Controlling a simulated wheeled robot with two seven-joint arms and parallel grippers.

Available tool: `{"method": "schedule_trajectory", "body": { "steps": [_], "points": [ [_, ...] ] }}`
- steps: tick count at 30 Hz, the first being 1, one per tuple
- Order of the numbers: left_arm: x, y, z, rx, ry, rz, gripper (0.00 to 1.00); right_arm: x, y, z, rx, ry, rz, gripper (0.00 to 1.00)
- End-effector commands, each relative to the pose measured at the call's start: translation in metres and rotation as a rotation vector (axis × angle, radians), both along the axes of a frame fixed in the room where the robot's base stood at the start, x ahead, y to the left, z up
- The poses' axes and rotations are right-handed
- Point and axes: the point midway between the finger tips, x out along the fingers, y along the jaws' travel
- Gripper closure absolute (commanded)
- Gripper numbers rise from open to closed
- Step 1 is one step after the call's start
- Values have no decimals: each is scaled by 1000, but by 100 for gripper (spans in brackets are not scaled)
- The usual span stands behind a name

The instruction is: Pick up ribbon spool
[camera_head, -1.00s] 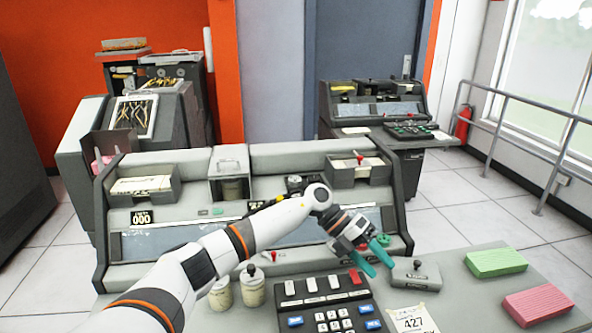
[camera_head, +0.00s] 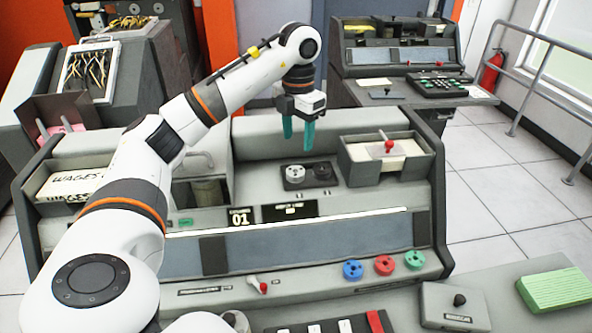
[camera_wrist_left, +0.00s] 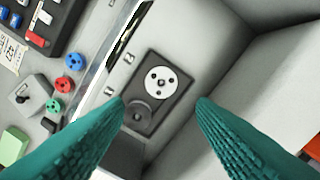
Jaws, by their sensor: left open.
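The ribbon spools sit in a dark recessed plate (camera_wrist_left: 182,92) on top of the grey console. One is a pale disc with dark holes, the light spool (camera_wrist_left: 160,81); it also shows in the head view (camera_head: 294,173). Beside it is a dark grey spool (camera_wrist_left: 138,114), which also shows in the head view (camera_head: 322,171). My left gripper (camera_head: 298,152) points down above the plate with its teal fingers apart and empty. In the left wrist view both fingers (camera_wrist_left: 162,101) flank the spools from above, not touching them. My right gripper is not in view.
A grey tray with a red-knobbed lever (camera_head: 389,147) stands right of the spools. Blue (camera_head: 353,270), red (camera_head: 384,265) and green (camera_head: 414,260) knobs line the console front. A card bin (camera_head: 75,184) is at left. A green block (camera_head: 556,289) lies at right.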

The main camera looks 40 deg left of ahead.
Motion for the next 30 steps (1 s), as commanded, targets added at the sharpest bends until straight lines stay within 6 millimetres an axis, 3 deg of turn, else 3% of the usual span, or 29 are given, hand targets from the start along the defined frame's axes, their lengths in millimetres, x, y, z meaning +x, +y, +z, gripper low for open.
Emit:
{"method": "schedule_trajectory", "body": {
  "steps": [3, 11, 21, 30],
  "points": [
    [-1, 1, -22, 0, 6, 0, 49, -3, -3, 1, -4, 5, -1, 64],
    [-1, 1, -45, -2, 2, 0, 49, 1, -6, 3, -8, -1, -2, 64],
    [-4, 3, -90, -3, 3, -1, 49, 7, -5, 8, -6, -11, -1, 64],
    [-3, 3, -93, -3, 0, -1, 50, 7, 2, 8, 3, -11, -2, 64]
  ]
}}
